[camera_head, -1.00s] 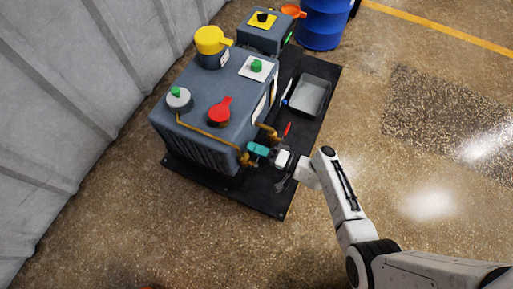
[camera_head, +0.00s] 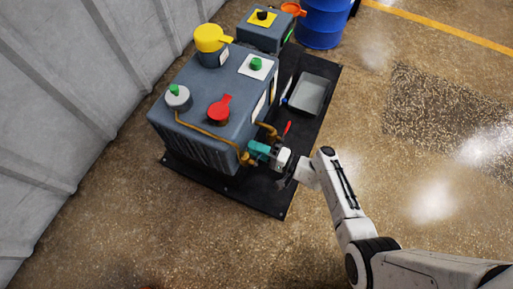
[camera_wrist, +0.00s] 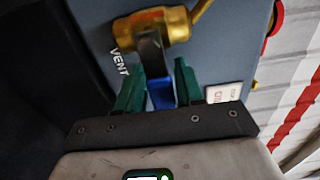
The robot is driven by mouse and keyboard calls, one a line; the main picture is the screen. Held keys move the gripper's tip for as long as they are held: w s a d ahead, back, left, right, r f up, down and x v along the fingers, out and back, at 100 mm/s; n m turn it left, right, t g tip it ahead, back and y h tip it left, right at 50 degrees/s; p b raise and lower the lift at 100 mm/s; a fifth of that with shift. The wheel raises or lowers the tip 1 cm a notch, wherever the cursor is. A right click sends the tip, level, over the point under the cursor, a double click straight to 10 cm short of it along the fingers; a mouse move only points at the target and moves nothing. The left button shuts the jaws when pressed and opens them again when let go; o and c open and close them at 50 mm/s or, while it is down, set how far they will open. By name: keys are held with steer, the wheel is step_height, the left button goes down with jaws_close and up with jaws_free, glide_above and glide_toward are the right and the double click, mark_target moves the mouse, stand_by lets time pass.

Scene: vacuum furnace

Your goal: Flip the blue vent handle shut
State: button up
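The blue vent handle (camera_wrist: 161,92) hangs from a brass valve (camera_wrist: 152,26) in the wrist view, near white "VENT" lettering on the grey cabinet. Its shank is dark and its lower part is blue. My gripper (camera_wrist: 158,85) has its two green fingers on either side of the handle. Almost no gap shows between fingers and handle; I cannot tell whether they press on it. In the head view my gripper (camera_head: 258,150) is at the cabinet's lower front corner, by the brass pipework (camera_head: 247,160). The blue handle is hidden there.
The grey cabinet (camera_head: 200,95), with red, yellow and green knobs on top, stands on a black mat (camera_head: 262,200). A grey tray (camera_head: 309,96) and a red-handled tool (camera_head: 287,128) lie on the mat. A blue drum (camera_head: 323,25) is behind. The floor to the right is open.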

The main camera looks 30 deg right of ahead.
steer(key=shift+o, duration=0.9)
steer(key=p+v, duration=0.1)
steer(key=v, duration=0.9)
steer(key=shift+s+d+p, duration=0.25)
steer(key=shift+s+p, duration=0.05)
